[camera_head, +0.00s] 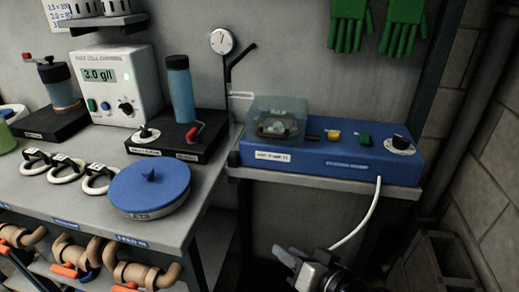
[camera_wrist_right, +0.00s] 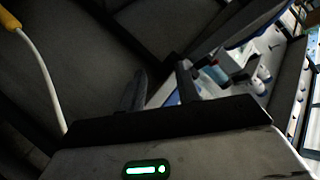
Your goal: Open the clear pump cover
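The clear pump cover (camera_head: 291,108) is a see-through box on the left end of the blue pump unit (camera_head: 325,155), over a round dark-and-pale part. It looks closed. My right gripper (camera_head: 283,254) is low in the head view, below and in front of the pump unit, well apart from the cover. In the right wrist view two dark fingers of my right gripper (camera_wrist_right: 160,88) stand apart with nothing between them. The cover does not show in the right wrist view. My left gripper is not in view.
The pump unit has a yellow switch, a green switch and a black knob (camera_head: 400,142). A white hose (camera_head: 371,215) hangs from its front. A blue round lid (camera_head: 150,187) lies on the bench at left. A gauge (camera_head: 221,41) and green gloves (camera_head: 350,25) are on the wall.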

